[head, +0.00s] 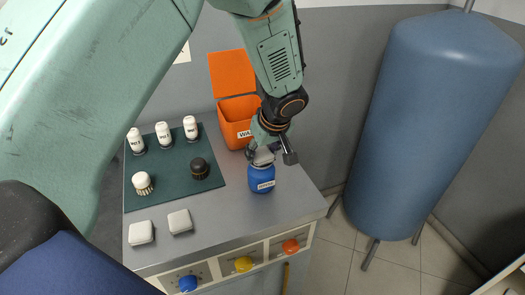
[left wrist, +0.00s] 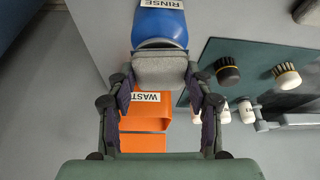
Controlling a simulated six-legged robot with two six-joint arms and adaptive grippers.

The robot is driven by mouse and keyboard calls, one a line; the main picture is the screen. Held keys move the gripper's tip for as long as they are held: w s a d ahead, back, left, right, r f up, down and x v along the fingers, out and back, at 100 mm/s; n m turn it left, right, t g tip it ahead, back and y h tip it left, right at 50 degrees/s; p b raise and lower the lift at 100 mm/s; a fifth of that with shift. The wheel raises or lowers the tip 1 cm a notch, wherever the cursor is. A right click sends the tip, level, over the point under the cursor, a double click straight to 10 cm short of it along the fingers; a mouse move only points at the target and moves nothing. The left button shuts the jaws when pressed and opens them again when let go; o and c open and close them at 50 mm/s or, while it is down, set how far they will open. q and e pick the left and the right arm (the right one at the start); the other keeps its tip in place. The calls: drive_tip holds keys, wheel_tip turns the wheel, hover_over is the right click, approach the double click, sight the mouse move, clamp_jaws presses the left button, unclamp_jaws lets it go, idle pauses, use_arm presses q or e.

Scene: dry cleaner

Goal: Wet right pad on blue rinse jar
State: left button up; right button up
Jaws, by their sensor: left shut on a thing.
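My left gripper (head: 268,157) is shut on a light grey pad (left wrist: 160,69), which sits between its two fingers in the left wrist view. The pad is at the mouth of the blue rinse jar (head: 262,181), and a sliver of it shows in the head view (head: 264,158). The jar stands upright on the counter, and its mouth is partly hidden by the pad and fingers. I cannot tell whether the pad touches the jar or its liquid. Two other pale pads lie at the counter's front left, one left (head: 141,233) and one right (head: 180,221). My right gripper is not seen.
An orange waste bin (head: 237,112) with a raised lid stands behind the jar. A dark green mat (head: 170,168) holds white bottles (head: 163,134), a white-topped brush (head: 143,183) and a black-topped brush (head: 200,168). The counter's right edge is close to the jar. A blue tank (head: 425,120) stands beyond.

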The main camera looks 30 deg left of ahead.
sight(262, 154)
use_arm(q)
drive_tip(key=shift+r+p, duration=2.1)
drive_tip(key=shift+r, duration=1.45)
drive_tip(key=shift+f, duration=0.1)
